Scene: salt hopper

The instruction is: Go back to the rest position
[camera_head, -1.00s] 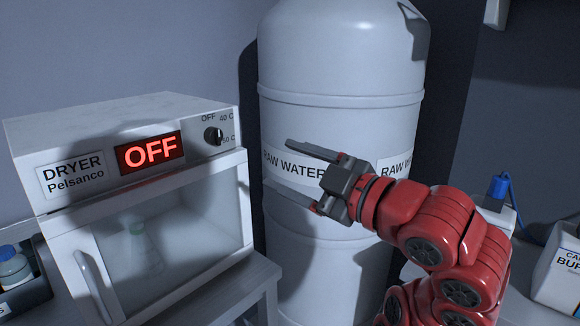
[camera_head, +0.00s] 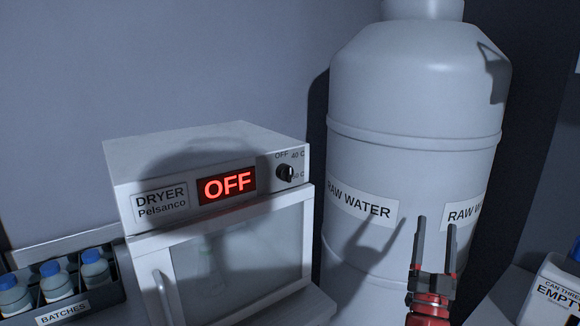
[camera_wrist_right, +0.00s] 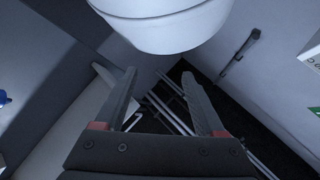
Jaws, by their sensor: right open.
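My right gripper (camera_head: 436,250) points upward in front of the raw water tank (camera_head: 415,140), at the lower right of the head view. Its two fingers stand apart with nothing between them. In the right wrist view the gripper (camera_wrist_right: 165,95) is open and empty too, with the rounded white underside of a vessel above it. My left gripper is not in view.
The dryer (camera_head: 215,175) reads OFF and its door is shut; a vague shape shows behind the glass. A batches rack (camera_head: 100,290) with blue-capped bottles stands at lower left. Wall space above the dryer is free.

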